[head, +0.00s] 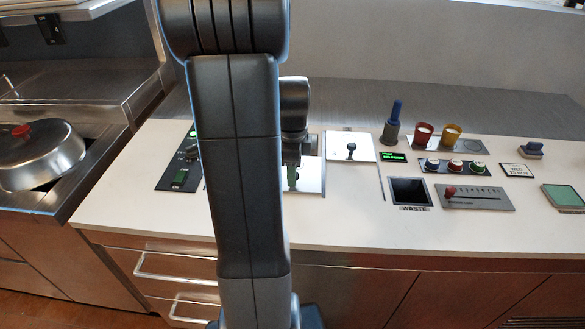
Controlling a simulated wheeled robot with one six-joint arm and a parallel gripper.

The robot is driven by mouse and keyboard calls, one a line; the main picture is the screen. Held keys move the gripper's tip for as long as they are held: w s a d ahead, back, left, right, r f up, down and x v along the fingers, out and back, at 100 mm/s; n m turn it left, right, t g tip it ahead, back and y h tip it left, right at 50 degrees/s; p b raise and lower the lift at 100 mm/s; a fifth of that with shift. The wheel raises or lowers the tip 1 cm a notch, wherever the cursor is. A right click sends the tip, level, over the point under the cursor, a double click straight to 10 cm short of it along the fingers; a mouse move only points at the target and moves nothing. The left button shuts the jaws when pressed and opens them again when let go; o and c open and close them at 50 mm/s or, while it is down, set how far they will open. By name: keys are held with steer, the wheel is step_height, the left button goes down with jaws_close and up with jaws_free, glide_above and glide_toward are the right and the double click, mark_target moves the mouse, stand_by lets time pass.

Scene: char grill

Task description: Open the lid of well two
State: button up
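Two flat, pale lids with a shiny finish are set in the white counter. The right lid (338,148) is in full view, lies flat and has a small black knob (351,150). The left lid (313,178) is partly hidden by my arm. My gripper (292,172) points down in front of the left lid; I cannot tell whether it touches it. A small green patch shows at its tip. My fingers are too small and dark to tell open from shut. No label shows which lid is well two.
Right of the lids are a dark waste opening (409,191), a blue-handled tool (394,122), red (423,134) and amber (452,134) cups, a button panel (456,166) and a slider panel (476,197). A domed pan lid (40,154) sits far left. My arm blocks the middle.

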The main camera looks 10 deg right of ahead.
steer(key=shift+r, duration=0.1)
step_height(320, 180, up, 14)
steer(key=shift+f, duration=0.2)
stand_by(0.3)
steer(key=shift+f, duration=0.1)
step_height(320, 180, down, 14)
steer(key=shift+r, duration=0.25)
steer(key=shift+w+f, duration=0.1)
steer(key=shift+w, duration=0.05)
steer(key=shift+w+d, duration=0.15)
steer(key=shift+w, duration=0.2)
